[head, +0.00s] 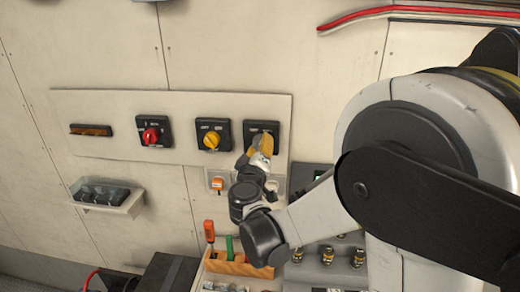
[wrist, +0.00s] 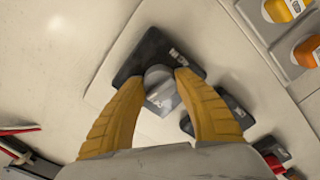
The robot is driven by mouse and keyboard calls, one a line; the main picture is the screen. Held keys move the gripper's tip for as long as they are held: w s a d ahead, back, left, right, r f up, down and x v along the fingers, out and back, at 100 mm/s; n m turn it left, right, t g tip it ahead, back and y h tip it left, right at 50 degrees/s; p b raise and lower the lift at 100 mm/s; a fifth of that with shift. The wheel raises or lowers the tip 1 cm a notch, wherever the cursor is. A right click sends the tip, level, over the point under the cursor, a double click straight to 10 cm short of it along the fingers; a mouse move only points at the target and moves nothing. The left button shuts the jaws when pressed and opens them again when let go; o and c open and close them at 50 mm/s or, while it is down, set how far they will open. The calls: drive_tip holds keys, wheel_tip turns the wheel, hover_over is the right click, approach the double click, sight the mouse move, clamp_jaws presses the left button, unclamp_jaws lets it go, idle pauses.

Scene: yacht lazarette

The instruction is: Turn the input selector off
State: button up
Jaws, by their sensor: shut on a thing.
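A rotary selector with a grey knob (wrist: 158,82) on a black square plate (wrist: 147,48) fills the middle of the wrist view. In the head view its black plate (head: 262,131) is the rightmost of the switches on the pale panel, and my gripper hides its knob. My gripper (head: 258,150) has its yellow fingers on either side of the knob, shut on it. It also shows in the wrist view (wrist: 157,80). The plate's white label is too small to read, so I cannot tell the knob's setting.
Left of it on the panel (head: 100,105) are a yellow rotary switch (head: 212,142) and a red one (head: 150,136). Below are an orange switch (head: 217,184), a wooden tool rack (head: 232,267) and a wall tray (head: 105,208). Red cable runs high at right (head: 360,15).

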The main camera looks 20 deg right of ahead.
drive_tip(key=n+b, duration=0.1)
drive_tip(key=n, duration=0.3)
drive_tip(key=shift+n+b, duration=0.65)
drive_tip(key=shift+n, duration=1.15)
drive_tip(key=o, duration=1.2)
drive_tip(key=shift+d, duration=0.1)
drive_tip(key=v, duration=1.2)
